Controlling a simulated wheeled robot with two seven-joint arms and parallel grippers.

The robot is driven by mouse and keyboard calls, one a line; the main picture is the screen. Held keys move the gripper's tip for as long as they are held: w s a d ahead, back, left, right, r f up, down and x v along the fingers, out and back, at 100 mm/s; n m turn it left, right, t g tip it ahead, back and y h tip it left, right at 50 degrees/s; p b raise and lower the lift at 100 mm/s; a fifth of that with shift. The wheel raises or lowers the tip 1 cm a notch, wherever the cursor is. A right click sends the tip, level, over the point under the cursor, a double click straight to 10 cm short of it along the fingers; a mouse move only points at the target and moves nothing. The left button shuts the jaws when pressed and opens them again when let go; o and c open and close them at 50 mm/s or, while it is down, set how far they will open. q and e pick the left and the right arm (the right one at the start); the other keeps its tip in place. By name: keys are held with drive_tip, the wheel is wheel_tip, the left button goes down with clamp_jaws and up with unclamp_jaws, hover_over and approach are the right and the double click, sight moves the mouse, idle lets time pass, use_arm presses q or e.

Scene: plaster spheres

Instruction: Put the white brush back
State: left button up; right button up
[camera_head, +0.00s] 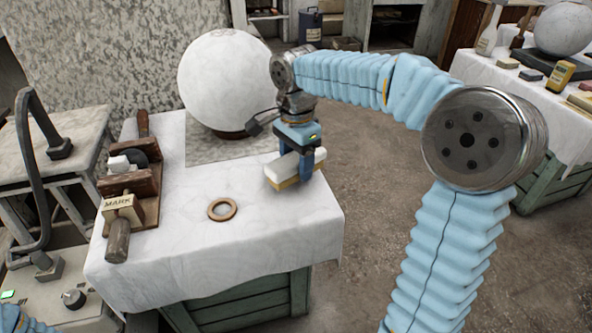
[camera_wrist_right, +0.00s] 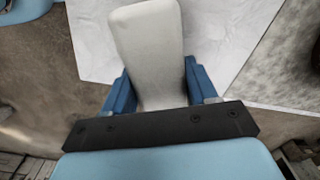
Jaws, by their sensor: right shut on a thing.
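The white brush (camera_head: 283,166) is a pale block with a tan underside. It is between the fingers of my right gripper (camera_head: 303,168), near the right edge of the cloth-covered table. I cannot tell whether its underside touches the cloth. In the right wrist view the brush (camera_wrist_right: 150,50) fills the space between the two blue fingers (camera_wrist_right: 158,92), its long side pointing away from the wrist. The right gripper is shut on it. My left gripper is not in view.
A large white sphere (camera_head: 224,80) stands at the table's back. Cloth around the ring is clear.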

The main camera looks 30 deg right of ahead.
sight(296, 157)
drive_tip(key=shift+a+f, duration=0.1)
drive_tip(key=shift+f, duration=1)
drive_tip(key=shift+f, duration=0.1)
drive_tip(key=o, duration=1.1)
wheel_tip(296, 157, up, 12)
drive_tip(key=p, duration=0.2)
drive_tip(key=shift+p, duration=0.35)
